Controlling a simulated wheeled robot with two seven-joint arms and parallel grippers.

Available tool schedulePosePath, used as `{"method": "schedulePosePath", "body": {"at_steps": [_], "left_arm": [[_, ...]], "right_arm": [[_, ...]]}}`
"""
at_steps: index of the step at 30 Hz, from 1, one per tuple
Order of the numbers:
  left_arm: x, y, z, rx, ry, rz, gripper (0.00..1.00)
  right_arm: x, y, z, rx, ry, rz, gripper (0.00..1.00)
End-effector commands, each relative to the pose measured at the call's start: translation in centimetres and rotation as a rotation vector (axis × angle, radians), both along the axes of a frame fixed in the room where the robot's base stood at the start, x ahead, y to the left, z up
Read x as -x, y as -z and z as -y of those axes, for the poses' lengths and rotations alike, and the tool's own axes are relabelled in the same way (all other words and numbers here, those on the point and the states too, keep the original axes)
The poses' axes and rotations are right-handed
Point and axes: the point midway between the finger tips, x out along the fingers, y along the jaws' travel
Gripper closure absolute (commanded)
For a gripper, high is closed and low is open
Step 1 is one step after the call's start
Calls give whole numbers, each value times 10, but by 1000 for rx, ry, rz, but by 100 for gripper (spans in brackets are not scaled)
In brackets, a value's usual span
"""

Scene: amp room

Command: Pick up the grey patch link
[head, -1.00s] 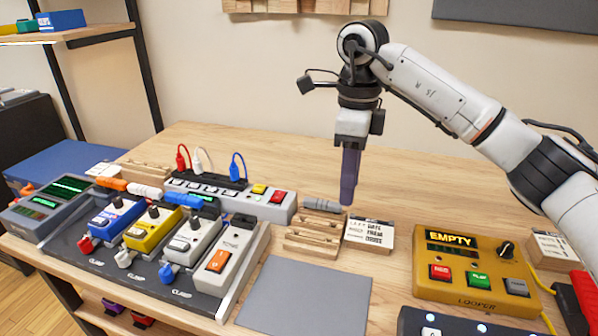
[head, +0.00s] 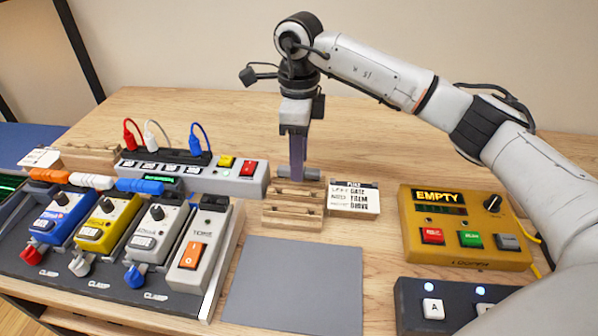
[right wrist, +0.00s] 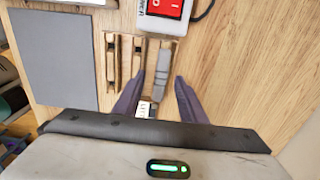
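The grey patch link (head: 312,174) lies on the back step of a small wooden rack (head: 292,219) in the head view, partly hidden behind my gripper fingers. It also shows in the right wrist view (right wrist: 161,72), lying lengthwise between the two fingertips. My right gripper (head: 298,176) points straight down over the link; its purple fingers (right wrist: 159,82) are open in the right wrist view, one on each side of the link, with nothing gripped. I cannot tell whether a finger touches it. My left gripper is out of view.
A power strip (head: 195,174) with coloured plugs stands close on the left. A label card (head: 354,199) stands just right of the rack, and a yellow looper (head: 465,228) farther right. A pedalboard (head: 100,270) fills the front left. A grey mat (head: 296,285) lies bare in front.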

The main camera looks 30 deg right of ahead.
Motion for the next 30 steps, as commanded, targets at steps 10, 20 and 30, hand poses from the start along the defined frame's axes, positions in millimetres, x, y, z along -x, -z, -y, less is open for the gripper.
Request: {"method": "schedulePosePath", "body": {"at_steps": [10, 20, 30], "left_arm": [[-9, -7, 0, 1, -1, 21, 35], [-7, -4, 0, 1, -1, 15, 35], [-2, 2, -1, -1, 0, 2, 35]], "right_arm": [[0, 15, 1, 1, 0, 2, 62], [0, 16, 1, 1, 0, 1, 62], [0, 19, 1, 1, 1, 0, 84]]}}
